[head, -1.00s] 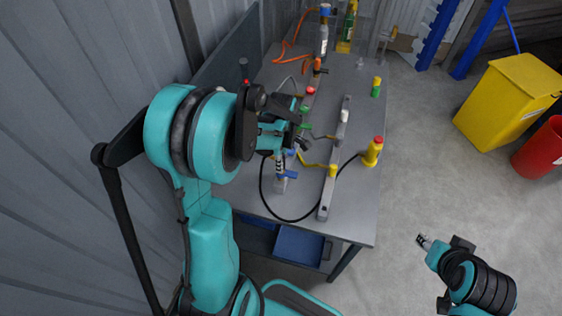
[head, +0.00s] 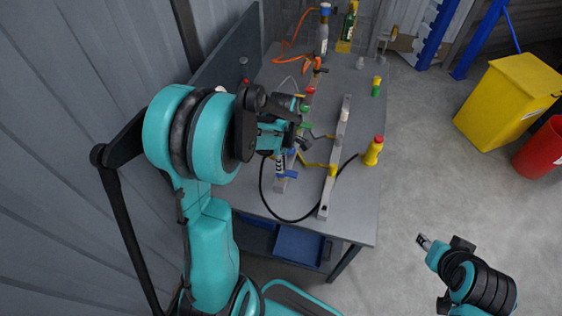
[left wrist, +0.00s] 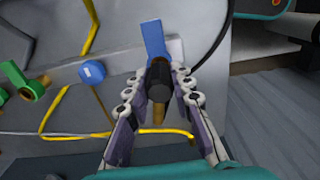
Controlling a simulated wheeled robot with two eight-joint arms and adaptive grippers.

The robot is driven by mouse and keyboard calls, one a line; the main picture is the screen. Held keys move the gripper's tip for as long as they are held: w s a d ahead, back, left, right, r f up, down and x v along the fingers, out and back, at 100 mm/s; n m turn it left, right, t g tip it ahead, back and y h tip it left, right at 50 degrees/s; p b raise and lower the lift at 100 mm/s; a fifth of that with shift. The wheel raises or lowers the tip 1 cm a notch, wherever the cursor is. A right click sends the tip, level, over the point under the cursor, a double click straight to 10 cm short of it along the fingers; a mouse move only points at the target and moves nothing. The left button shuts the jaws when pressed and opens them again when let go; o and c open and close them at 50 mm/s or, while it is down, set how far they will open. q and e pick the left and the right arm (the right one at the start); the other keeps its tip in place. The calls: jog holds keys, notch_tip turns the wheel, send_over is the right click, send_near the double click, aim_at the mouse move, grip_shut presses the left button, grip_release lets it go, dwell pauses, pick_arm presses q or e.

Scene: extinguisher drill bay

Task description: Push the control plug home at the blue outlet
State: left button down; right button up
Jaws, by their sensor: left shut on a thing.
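My left gripper (left wrist: 158,92) is shut on the control plug (left wrist: 158,80), a short black cylinder with a brass-coloured stem towards me, in the left wrist view. The blue outlet has a blue lever (left wrist: 153,38) and a pale body just beyond the plug, in line with it. I cannot tell how deep the plug sits. In the head view the blue outlet (head: 288,175) is at the near left of the table, and my left gripper (head: 294,143) hides the plug. My right gripper (head: 424,241) is over the floor at right, apart from the table; its fingers are too small to judge.
A grey rail (head: 327,196) runs along the table (head: 358,205). A yellow cable (left wrist: 70,134) and a black cable (head: 290,220) lie near the outlet. A blue round knob (left wrist: 92,71) and a green lever (left wrist: 22,80) are left of it. A yellow-red piece (head: 372,152) stands at right.

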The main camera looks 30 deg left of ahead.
pick_arm(q)
jog(key=shift+f+b, duration=0.5)
jog(key=shift+f, duration=0.15)
jog(key=c, duration=1.2)
grip_release()
notch_tip(320, 180, up, 12)
jog(key=shift+s+d+r+m, duration=0.15)
jog(key=shift+s+d+m, duration=0.2)
jog(key=shift+m, duration=0.25)
jog(key=s+d+m+t, duration=0.2)
jog(key=s+d+m, duration=0.1)
jog(key=m, duration=0.3)
jog(key=s+d+m+t+b, duration=0.1)
jog(key=s+d+m+t, duration=0.1)
jog(key=m, duration=0.5)
jog(key=s+d+m+t+b, duration=0.1)
jog(key=s+d+m+t, duration=0.2)
jog(key=s+d+m, duration=0.1)
jog(key=shift+s+d+f+m, duration=0.2)
jog(key=shift+s+m, duration=0.15)
jog(key=shift+m, duration=0.3)
jog(key=shift+s+d+f+m, duration=0.2)
jog(key=shift+s+m, duration=0.15)
jog(key=shift+m, duration=0.3)
